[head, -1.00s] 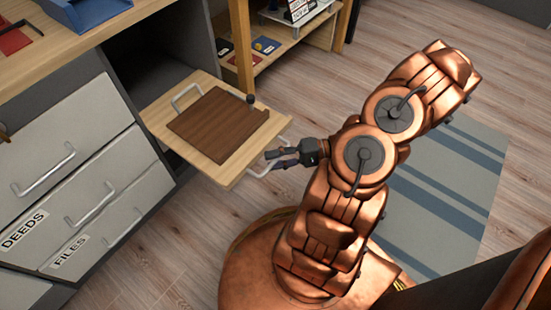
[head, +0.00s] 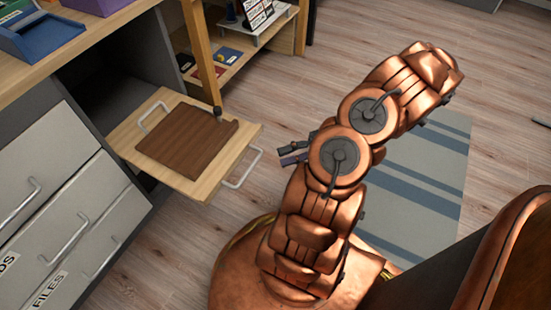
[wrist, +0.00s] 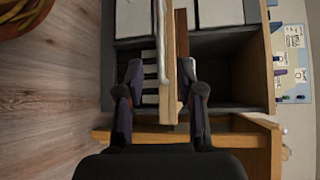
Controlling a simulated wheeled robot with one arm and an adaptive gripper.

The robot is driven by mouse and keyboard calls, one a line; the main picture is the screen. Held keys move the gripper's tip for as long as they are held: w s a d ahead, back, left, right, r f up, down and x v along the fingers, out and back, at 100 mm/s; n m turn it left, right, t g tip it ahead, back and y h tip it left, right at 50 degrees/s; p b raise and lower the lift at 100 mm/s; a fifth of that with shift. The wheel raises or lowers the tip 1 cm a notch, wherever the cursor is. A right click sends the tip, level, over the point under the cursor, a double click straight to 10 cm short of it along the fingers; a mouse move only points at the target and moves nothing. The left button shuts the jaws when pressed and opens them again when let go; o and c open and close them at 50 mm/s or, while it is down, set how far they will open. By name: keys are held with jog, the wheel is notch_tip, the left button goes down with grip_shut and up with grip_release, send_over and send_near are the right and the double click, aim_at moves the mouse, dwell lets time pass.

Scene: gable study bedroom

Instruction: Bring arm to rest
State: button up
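My gripper (head: 283,155) is open and empty, partly hidden behind my copper arm in the head view. It points left toward a pull-out wooden shelf (head: 208,182), with a gap between its fingertips and the shelf's metal handle (head: 243,170). In the wrist view my two dark fingers (wrist: 162,98) stand apart, with the shelf (wrist: 171,60) seen edge-on between them. My arm is bent, with its elbow joints raised over my base.
A dark brown board (head: 185,140) lies on the extended shelf. Grey drawers (head: 45,215) with metal handles stand at left, below a desk top (head: 75,45) with trays. A low shelf unit (head: 240,62) is behind. A striped rug (head: 415,190) and open floor lie at right.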

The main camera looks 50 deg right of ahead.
jog(key=shift+s+d, duration=0.2)
jog(key=shift+d, duration=0.1)
dwell(0.4)
jog(key=w+a+r+n+g+h+p, duration=0.15)
jog(key=a+r+g+p, duration=0.35)
jog(key=r, duration=0.5)
jog(key=a+r+n+g+h+p, duration=0.1)
jog(key=a+r+n+g+p, duration=0.15)
jog(key=a+r+p, duration=0.5)
jog(key=w+a+r+n+g+h+p, duration=0.15)
jog(key=a+r+g+p, duration=0.4)
jog(key=r, duration=0.75)
jog(key=s+a+r+t+h+p, duration=0.1)
jog(key=s+r+h+p, duration=0.2)
jog(key=r+p, duration=0.4)
jog(key=s+a+r+n+t+h+p, duration=0.1)
jog(key=s+a+r+h+p, duration=0.1)
jog(key=r+p, duration=0.5)
jog(key=s+a+r+n+h+p, duration=0.1)
jog(key=s+r+h+p, duration=0.4)
jog(key=r, duration=0.7)
jog(key=shift+a+t+p, duration=0.25)
jog(key=shift+t+p, duration=0.15)
jog(key=shift+p, duration=0.5)
jog(key=shift+a+n, duration=0.15)
jog(key=shift+n, duration=0.1)
